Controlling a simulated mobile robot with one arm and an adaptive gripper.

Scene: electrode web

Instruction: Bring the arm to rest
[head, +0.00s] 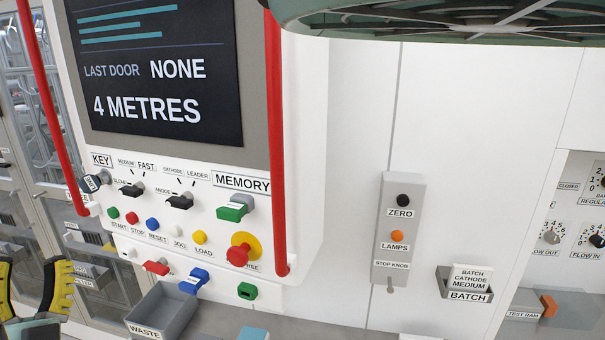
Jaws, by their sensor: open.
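My gripper (36,288) shows at the lower left corner of the head view. Its two yellow-and-black fingers stand apart, and nothing shows between them. It is in front of the glazed cabinet, left of the control panel (206,265) and left of the waste bin. No contact with anything is visible. The rest of my arm is out of view.
Two red vertical bars (277,150) flank the panel and its screen (165,70). Knobs and buttons stick out below. A grey waste bin (190,306) stands low in front. A button box (398,230) and a batch holder (470,284) are on the right wall.

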